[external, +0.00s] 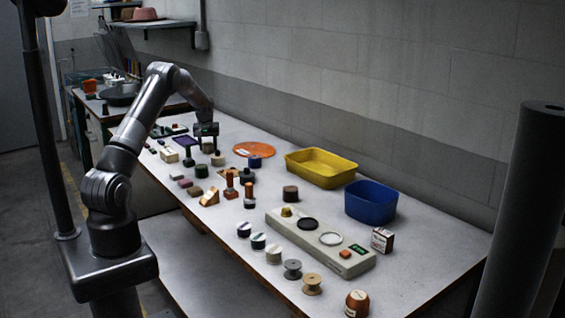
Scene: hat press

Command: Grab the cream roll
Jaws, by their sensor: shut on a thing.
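My gripper (207,138) is at the far part of the long table, low over its top, with its fingers pointing down. It is shut on a small pale roll (207,147), which looks like the cream roll; it is small and dim here. I cannot tell whether the roll touches the table. Another small pale cylinder (218,160) stands just in front of the gripper, to the right.
A cream block (168,155) and several dark pieces stand close to the gripper. An orange disc (254,149), a yellow bin (320,176) and a blue bin (371,212) are to the right. Several spools and a grey-green board (281,226) fill the near half.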

